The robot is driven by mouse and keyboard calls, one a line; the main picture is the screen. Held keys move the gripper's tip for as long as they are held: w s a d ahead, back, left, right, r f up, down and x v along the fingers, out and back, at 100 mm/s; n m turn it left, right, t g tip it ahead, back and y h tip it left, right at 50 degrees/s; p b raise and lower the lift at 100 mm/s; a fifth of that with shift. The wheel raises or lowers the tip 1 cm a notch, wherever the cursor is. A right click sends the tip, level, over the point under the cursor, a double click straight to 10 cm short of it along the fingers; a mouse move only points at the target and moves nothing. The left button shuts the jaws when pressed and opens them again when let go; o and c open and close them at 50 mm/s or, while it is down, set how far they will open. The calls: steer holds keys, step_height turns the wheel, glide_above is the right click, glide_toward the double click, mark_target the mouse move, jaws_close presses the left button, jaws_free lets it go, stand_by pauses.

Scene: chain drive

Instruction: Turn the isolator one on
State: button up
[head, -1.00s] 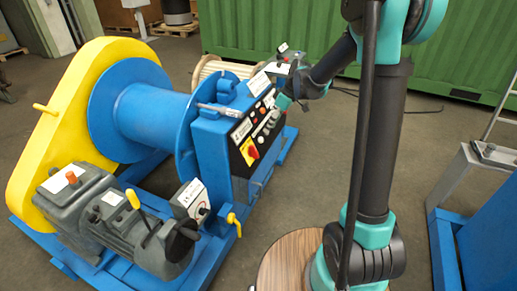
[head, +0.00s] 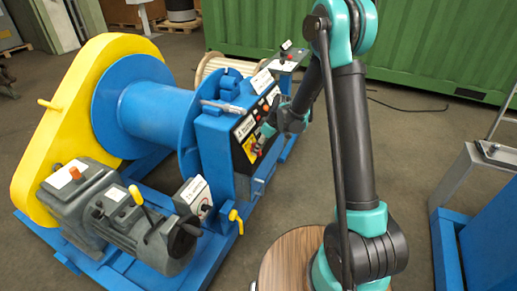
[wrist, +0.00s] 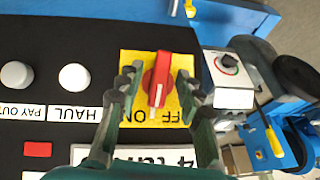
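The isolator is a red rotary handle (wrist: 160,82) on a yellow square plate (wrist: 128,60), on the black control panel of the blue winch. In the wrist view the handle stands nearly upright with a white mark at its lower end, near upside-down ON and OFF lettering, partly hidden. The yellow plate also shows in the head view (head: 249,150). My gripper (wrist: 160,74) is open, with one finger on each side of the handle and gaps visible. In the head view my gripper (head: 265,133) is right at the panel; contact cannot be told there.
Beside the isolator are white HAUL (wrist: 74,77) and PAY OUT (wrist: 16,75) buttons and a red rectangle (wrist: 37,149). A grey box with a dark knob (wrist: 228,64) lies to the right.

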steer(key=shift+f, duration=0.1)
jaws_close()
stand_by(0.5)
steer(key=shift+w+m+g+y, duration=0.15)
steer(key=shift+m+g+y, duration=0.35)
steer(key=shift+m+g, duration=0.55)
steer(key=shift+d+f+m+g+y, duration=0.1)
steer(key=shift+m+g+y, duration=0.8)
steer(key=shift+m, duration=0.45)
